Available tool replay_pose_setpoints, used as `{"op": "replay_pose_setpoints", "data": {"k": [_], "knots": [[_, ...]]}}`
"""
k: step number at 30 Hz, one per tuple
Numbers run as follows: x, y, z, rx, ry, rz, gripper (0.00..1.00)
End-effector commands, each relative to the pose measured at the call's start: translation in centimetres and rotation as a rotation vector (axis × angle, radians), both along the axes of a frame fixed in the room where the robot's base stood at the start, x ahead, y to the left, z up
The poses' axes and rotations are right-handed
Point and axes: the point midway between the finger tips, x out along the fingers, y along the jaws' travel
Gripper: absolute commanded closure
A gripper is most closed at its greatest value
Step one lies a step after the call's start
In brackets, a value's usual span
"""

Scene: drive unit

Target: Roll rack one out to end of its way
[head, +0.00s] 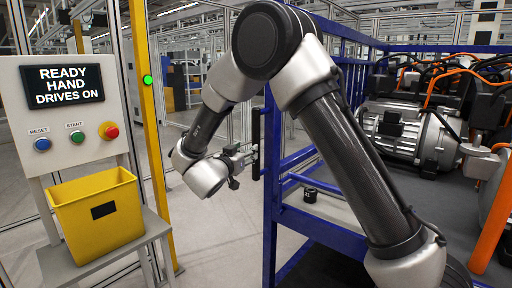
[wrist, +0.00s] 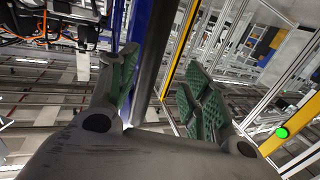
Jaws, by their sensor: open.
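Rack one seems to be the blue frame (head: 295,160) on the right in the head view; no number is readable. A dark upright bar (head: 256,140), which looks like its handle, stands at the rack's left edge. My gripper (head: 245,163) is open at the bar, left of the blue post. In the wrist view the green-padded fingers of my gripper (wrist: 162,82) stand apart. The dark bar (wrist: 158,50) runs between them in the picture, beside the blue post (wrist: 131,45). I cannot tell whether the pads touch the bar.
Motors with orange cables (head: 420,130) sit on the rack. At left are a control panel (head: 75,105) reading "READY HAND DRIVES ON", a yellow bin (head: 75,220) on a stand, and a yellow post (head: 150,130) with a green light. Grey floor (head: 215,235) is clear between them.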

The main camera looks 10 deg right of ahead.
Motion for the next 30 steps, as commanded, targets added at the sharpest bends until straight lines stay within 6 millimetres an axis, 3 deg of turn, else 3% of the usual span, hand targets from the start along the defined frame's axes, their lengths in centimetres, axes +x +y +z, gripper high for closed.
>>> {"op": "replay_pose_setpoints", "data": {"k": [5,15,27,28,30], "knots": [[0.1,-1.2,0.0,-0.030,-0.012,-0.060,0.51],[4.3,-4.6,0.0,-0.030,-0.011,-0.058,0.51],[5.3,-5.4,0.1,-0.029,-0.012,-0.054,0.51],[5.3,-5.4,0.1,-0.029,-0.012,-0.054,0.53],[5.3,-5.4,0.1,-0.029,-0.012,-0.054,0.66]]}}
